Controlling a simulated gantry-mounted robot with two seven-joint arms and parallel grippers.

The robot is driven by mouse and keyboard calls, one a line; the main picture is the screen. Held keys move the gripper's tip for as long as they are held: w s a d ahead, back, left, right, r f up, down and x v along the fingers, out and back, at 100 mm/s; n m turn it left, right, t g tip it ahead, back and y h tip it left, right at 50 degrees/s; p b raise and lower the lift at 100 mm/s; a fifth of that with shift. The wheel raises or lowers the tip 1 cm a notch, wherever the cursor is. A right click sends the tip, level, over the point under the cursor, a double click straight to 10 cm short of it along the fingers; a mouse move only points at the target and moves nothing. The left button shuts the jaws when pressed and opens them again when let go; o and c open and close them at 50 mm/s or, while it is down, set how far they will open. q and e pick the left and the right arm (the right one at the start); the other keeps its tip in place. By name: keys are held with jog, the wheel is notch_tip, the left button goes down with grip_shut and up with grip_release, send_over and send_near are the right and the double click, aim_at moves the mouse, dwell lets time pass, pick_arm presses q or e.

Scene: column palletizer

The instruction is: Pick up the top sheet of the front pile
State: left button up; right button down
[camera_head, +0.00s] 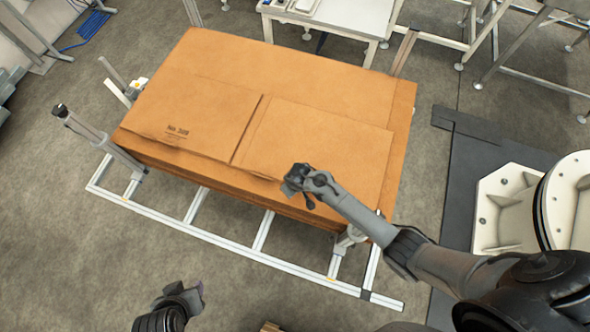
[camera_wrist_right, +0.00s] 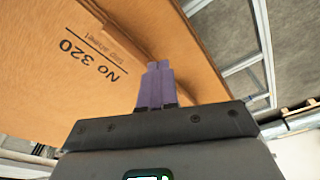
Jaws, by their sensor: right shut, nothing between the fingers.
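Brown cardboard sheets (camera_head: 260,70) lie in a wide stack on a low metal frame. On top are a left sheet (camera_head: 195,105) with dark print and a right sheet (camera_head: 330,140), meeting along a seam. In the right wrist view the printed sheet (camera_wrist_right: 45,75) reads "No 320" and "top sheet". My right gripper (camera_head: 288,186) is near the front edge of the stack; its purple fingers (camera_wrist_right: 155,75) are together and empty, overlapping the cardboard edge in view. I cannot tell whether they touch it. My left gripper (camera_head: 190,296) is low, away from the stack, its jaws unclear.
The white metal frame (camera_head: 232,248) extends in front of the stack, with upright posts (camera_head: 105,140) at its left. A white table (camera_head: 335,15) stands behind. A large white machine base (camera_head: 510,205) is at the right. Grey floor is open at the left.

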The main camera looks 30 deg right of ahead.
jog(key=c, duration=1.8)
grip_release()
jog(key=r, duration=0.3)
jog(key=s+r, duration=0.1)
jog(key=r, duration=0.3)
jog(key=shift+s+d+r+p, duration=0.1)
jog(key=shift+s+d+p, duration=0.1)
jog(key=shift+p, duration=0.1)
jog(key=o, duration=0.6)
jog(key=shift+s+r, duration=0.1)
jog(key=shift+r, duration=0.5)
